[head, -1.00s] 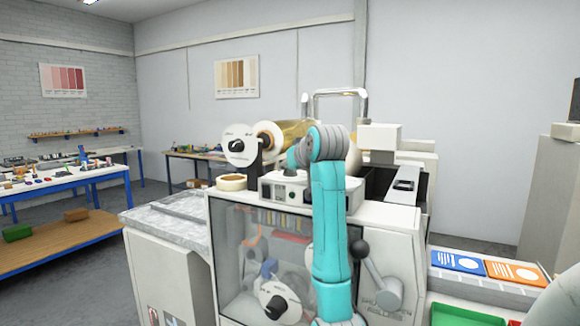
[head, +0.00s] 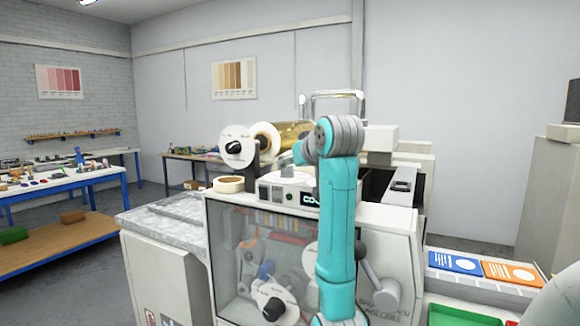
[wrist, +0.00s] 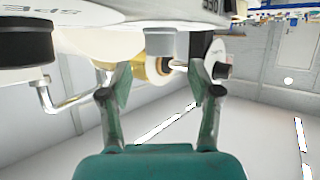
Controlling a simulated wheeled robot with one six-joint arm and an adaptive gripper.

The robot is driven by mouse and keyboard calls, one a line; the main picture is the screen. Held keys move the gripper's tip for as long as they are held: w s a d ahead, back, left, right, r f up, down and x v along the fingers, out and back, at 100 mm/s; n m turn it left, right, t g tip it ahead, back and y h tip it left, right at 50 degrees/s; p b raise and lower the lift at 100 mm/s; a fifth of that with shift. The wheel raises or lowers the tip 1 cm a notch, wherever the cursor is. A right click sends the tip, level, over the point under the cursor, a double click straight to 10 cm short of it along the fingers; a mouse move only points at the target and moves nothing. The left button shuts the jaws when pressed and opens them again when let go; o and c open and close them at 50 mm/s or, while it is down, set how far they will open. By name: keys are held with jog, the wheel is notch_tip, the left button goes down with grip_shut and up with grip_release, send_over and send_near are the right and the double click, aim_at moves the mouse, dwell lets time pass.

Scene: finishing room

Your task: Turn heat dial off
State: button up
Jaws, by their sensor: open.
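My gripper (wrist: 158,82) is open in the wrist view, its two green fingers apart with nothing between their tips. That view is upside down, with machine parts along its top edge. A black round knob (wrist: 25,43) is at the upper left, near partly visible lettering. In the head view my arm covers the right of the control box (head: 275,192), which has a small lit display (head: 309,199). No heat dial is clearly visible there, and my gripper is hidden.
The foil machine (head: 225,270) has a clear front panel and a lever (head: 380,285) on its right. Foil rolls (head: 265,142) and a tape roll (head: 229,184) are on top. A bent metal rail (head: 335,95) rises behind. Blue and orange cards (head: 455,262) are at right.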

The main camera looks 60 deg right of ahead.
jog(key=shift+s+a+r, duration=0.25)
jog(key=shift+s+a, duration=0.15)
jog(key=shift+s, duration=0.1)
